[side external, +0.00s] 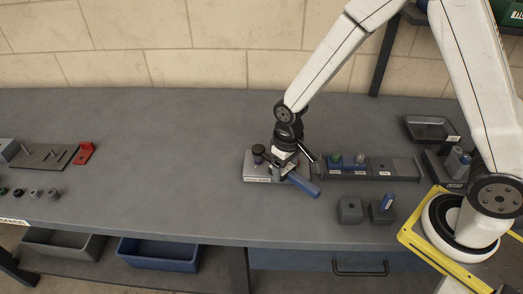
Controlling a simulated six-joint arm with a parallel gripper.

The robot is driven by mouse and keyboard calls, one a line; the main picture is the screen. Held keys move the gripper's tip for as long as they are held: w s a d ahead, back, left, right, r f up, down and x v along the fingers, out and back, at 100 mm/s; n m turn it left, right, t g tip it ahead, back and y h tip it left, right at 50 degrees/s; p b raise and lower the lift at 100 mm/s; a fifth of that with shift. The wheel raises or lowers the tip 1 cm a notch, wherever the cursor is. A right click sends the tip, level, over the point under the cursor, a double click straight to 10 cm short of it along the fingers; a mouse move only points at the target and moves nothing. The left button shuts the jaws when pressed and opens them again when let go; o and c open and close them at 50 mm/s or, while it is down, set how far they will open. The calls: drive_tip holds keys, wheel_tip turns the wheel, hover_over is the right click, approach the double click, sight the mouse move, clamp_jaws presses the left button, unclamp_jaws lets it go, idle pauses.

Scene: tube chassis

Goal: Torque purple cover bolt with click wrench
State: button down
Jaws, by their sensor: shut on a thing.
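My gripper (290,172) points down at the right end of a grey block-like fixture (250,178) near the middle of the bench. It is shut on the click wrench, whose blue handle (304,186) sticks out to the lower right. The wrench head is hidden behind the gripper and fixture parts. On the fixture's left part stands a dark round-topped piece (258,150) with a small purple patch (258,161) beneath it. This view is too small to tell whether the wrench touches the purple bolt.
A dark tray (430,128) lies at back right. A red bracket (85,152) is far left. The left-middle bench is clear.

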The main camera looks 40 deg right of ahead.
drive_tip(key=shift+f, duration=0.9)
unclamp_jaws()
